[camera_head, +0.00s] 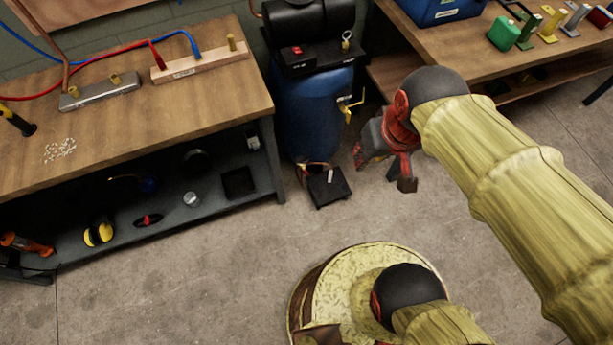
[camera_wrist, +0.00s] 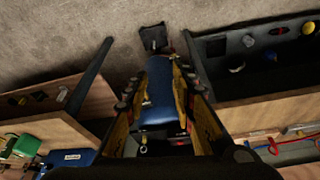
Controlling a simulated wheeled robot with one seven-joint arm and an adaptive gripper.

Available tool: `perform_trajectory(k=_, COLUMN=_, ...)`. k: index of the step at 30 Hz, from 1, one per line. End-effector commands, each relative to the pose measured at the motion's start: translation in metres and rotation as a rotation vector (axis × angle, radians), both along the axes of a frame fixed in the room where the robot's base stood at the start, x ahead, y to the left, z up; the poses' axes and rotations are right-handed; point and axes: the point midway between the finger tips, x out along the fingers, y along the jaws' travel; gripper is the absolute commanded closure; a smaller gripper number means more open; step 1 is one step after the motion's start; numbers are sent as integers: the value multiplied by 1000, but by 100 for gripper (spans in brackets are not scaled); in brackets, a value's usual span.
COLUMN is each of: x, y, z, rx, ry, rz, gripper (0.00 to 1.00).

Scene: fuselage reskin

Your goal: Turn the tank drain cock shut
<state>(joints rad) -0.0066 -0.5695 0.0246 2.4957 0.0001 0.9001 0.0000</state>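The tank (camera_head: 308,115) is an upright blue cylinder under black compressor gear, between the two benches. A yellow fitting with a lever, which looks like the drain cock (camera_head: 347,108), sticks out from its right side. Its exact setting is too small to tell. My gripper (camera_head: 383,165) is to the right of the tank and a little lower in the picture than the cock, apart from both. In the wrist view my gripper (camera_wrist: 162,100) has its fingers spread, with the blue tank (camera_wrist: 158,88) seen beyond and between them. I cannot make out the cock clearly there.
The left bench (camera_head: 130,125) carries hoses and fittings, with a cluttered shelf below. The right bench (camera_head: 480,50) carries a blue box (camera_head: 440,10) and coloured clamps. A black tray (camera_head: 328,187) sits on the floor before the tank.

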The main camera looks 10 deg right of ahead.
Motion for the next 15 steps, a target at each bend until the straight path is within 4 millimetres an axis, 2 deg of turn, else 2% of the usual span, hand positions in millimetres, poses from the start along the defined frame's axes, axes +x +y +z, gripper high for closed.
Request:
perform_trajectory(k=1, x=3, y=0, z=-19, rx=-1, ry=59, rz=1, gripper=74)
perform_trajectory(k=8, x=20, y=1, z=-84, rx=-5, ry=271, rz=7, gripper=74)
perform_trajectory(k=15, x=53, y=2, z=-156, rx=-13, ry=411, rz=18, gripper=74)
